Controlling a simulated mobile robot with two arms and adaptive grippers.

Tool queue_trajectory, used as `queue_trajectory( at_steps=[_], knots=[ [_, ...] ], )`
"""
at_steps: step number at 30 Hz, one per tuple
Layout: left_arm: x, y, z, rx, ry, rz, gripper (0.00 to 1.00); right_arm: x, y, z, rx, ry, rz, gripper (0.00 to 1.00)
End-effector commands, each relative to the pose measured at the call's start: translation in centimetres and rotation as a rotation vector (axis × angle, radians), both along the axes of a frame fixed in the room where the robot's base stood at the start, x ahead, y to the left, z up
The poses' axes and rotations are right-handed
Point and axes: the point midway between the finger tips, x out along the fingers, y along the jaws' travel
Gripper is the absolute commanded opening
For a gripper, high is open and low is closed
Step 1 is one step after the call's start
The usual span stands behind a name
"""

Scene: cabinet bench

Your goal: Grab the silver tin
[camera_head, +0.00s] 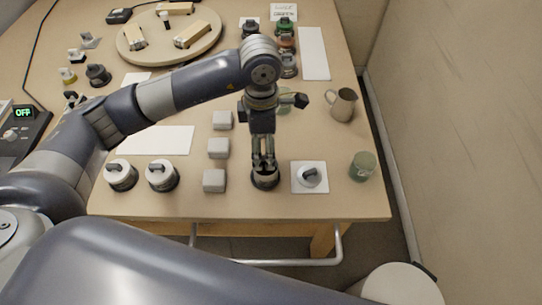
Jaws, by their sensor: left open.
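My left gripper (264,166) points straight down near the front edge of the bench, fingers open. Its fingertips are at a dark round open container (264,184), light inside, partly hidden by the fingers; I cannot tell if they touch. No object is clearly a silver tin. A small silvery round piece with a dark handle (312,179) sits on a white square (298,187) just right of the gripper. My right gripper is not in view.
Several grey blocks (214,181) stand left of the gripper, with two white-and-black round pieces (121,177) farther left. A greenish glass (362,166) and a metal jug (342,105) stand right. A round wooden board (150,48) lies at the back.

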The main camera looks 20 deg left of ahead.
Motion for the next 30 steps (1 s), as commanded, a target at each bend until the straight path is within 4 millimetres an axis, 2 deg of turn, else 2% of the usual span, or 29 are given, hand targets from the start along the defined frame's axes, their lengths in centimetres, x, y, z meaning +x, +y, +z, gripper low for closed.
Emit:
queue_trajectory(
  at_steps=[4,9,13,17,24,30],
  knots=[
    [-0.2,0.0,-2.1,0.003,0.007,0.000,0.77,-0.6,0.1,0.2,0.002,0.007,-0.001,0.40],
    [-0.2,0.0,-4.6,0.001,0.004,0.000,0.77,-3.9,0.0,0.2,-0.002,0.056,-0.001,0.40],
    [-0.1,-0.1,-5.5,0.000,0.002,0.000,0.77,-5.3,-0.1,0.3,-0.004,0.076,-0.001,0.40],
    [-0.2,-0.4,-6.8,0.000,0.005,-0.001,0.77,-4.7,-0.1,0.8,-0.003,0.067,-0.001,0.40],
    [-0.1,-0.6,-10.1,0.000,0.004,0.001,0.77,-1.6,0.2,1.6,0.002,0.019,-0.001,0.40],
    [-0.1,-0.6,-10.7,0.000,0.001,-0.002,0.77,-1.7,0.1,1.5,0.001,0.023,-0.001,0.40]
  ],
)
